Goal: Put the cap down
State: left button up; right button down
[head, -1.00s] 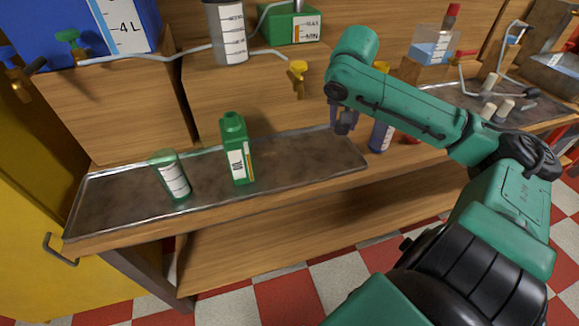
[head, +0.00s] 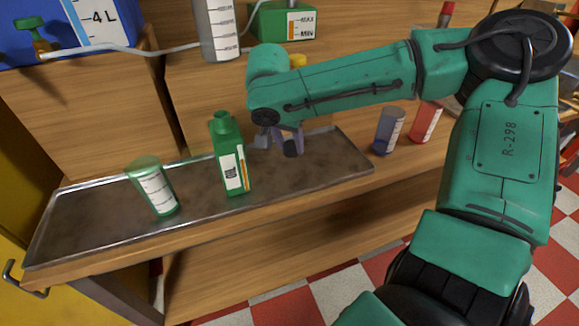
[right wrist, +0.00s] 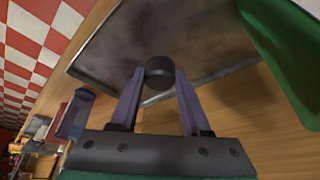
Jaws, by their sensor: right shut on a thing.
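My right gripper (head: 279,145) is over the right part of the metal tray (head: 90,215), just right of the green bottle (head: 229,155). In the right wrist view the right gripper (right wrist: 158,92) is shut on a small dark round cap (right wrist: 160,70), held between its fingertips above the tray. The gap from cap to tray is hard to judge. In the head view the cap is not clearly visible. The green bottle stands upright on the tray; part of it also shows in the right wrist view (right wrist: 290,60). My left gripper is not in view.
A clear green cup (head: 153,190) stands on the tray left of the bottle. A blue cup (head: 388,130) and a red cup (head: 426,122) stand right of the tray. The tray's right end and its middle front are bare.

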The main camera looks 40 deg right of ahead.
aim_at(292, 170)
notch_tip(292, 170, down, 6)
jog(key=shift+s+b, duration=0.15)
jog(key=shift+b, duration=0.15)
jog(key=shift+f, duration=0.35)
jog(key=shift+c, duration=1.8)
grip_release()
jog(key=shift+a+r, duration=0.1)
jog(key=shift+r, duration=0.4)
jog(key=p+v, duration=0.1)
jog(key=v, duration=1)
